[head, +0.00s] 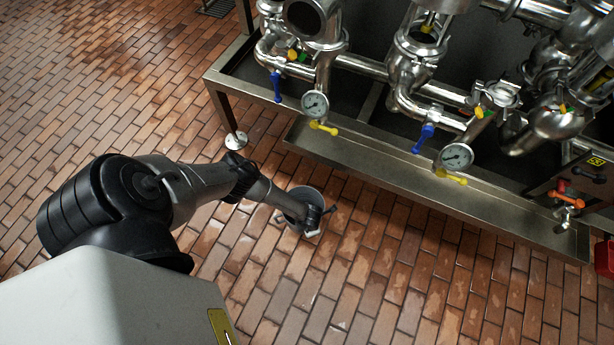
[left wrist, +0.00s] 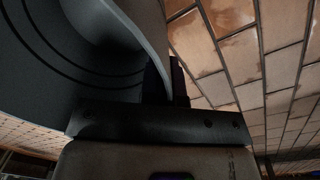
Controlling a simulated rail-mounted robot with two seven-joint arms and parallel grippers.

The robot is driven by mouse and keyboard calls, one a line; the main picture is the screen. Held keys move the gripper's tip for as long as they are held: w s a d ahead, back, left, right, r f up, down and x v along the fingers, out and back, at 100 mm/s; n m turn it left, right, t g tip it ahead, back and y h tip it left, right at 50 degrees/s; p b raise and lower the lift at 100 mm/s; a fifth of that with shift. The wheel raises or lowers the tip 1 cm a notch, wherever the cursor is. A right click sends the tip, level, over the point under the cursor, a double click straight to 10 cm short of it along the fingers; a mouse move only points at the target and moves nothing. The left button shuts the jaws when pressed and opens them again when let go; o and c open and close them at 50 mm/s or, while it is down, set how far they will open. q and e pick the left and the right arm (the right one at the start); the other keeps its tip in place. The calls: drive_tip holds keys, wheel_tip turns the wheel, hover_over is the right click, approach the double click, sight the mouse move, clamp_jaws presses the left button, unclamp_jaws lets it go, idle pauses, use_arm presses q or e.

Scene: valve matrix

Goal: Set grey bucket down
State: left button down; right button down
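The grey bucket (head: 298,194) is in the middle of the head view, over the brick floor just in front of the steel drip tray. My left arm reaches to it from the left, and my left gripper (head: 313,217) is at its near right rim. In the left wrist view the bucket (left wrist: 60,60) fills the left side, its rim running down to the gripper (left wrist: 175,95). One dark finger shows close against the wall; the gripper appears shut on the rim. The other finger is hidden. I cannot tell whether the bucket's base touches the floor. My right gripper is not in view.
The steel drip tray (head: 420,175) runs along the valve rack, with gauges and blue, yellow and orange handles above it. A rack leg with a white foot (head: 236,140) stands left of the bucket. The brick floor (head: 400,280) in front is clear. A red object (head: 604,258) is at the right edge.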

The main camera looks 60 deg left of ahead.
use_arm(q)
drive_tip(key=f+b, duration=0.2)
drive_tip(key=a+f+b, duration=0.1)
drive_tip(key=f+b, duration=0.1)
drive_tip(key=f, duration=0.1)
drive_tip(key=shift+s, duration=0.1)
drive_tip(key=shift+r, duration=0.15)
idle(0.3)
drive_tip(key=c, duration=1.8)
unclamp_jaws()
drive_tip(key=o, duration=0.5)
drive_tip(key=shift+c, duration=0.2)
